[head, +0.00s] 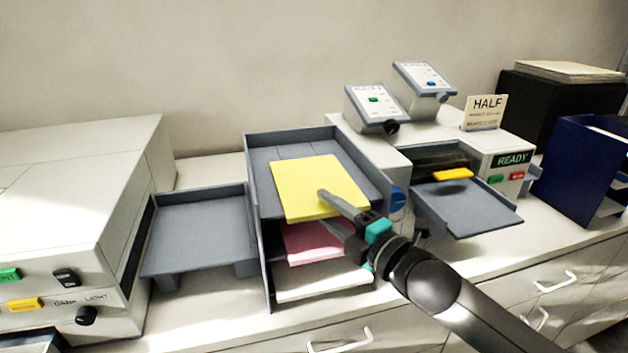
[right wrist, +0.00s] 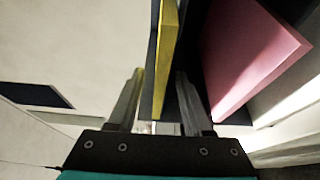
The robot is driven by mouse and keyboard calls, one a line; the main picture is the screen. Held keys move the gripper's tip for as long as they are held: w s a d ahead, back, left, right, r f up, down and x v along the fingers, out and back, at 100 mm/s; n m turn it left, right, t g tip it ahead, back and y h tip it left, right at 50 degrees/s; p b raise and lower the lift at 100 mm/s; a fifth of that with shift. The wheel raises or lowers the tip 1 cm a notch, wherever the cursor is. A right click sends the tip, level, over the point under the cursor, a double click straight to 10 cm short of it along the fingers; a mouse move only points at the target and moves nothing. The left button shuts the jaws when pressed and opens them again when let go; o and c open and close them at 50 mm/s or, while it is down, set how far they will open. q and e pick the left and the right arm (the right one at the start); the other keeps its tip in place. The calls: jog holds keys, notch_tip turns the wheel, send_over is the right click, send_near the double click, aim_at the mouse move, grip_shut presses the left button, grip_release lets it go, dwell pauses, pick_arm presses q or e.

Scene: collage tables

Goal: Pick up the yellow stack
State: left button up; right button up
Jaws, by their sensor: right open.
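The yellow stack (head: 318,187) lies flat on the top shelf of the grey tray rack (head: 262,272), its front edge toward me. My right gripper (head: 324,208) is open at that front edge. One finger shows over the top of the stack; the other is lower and partly hidden. In the right wrist view the yellow stack (right wrist: 166,62) appears edge-on, between the lines of the two fingers (right wrist: 160,90), with the dark shelf beside it. I cannot tell whether either finger touches the stack. My left gripper is not in view.
A pink stack (head: 309,244) and a white stack (head: 325,281) lie on the shelves below. An empty grey tray (head: 200,232) is at left beside a white machine (head: 70,215). At right are a machine with a "READY" display (head: 513,159), its output tray (head: 470,206) and a blue holder (head: 573,175).

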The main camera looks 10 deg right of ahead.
jog(key=shift+w+a, duration=0.15)
jog(key=shift+w, duration=0.15)
grip_shut()
dwell(0.3)
dwell(1.0)
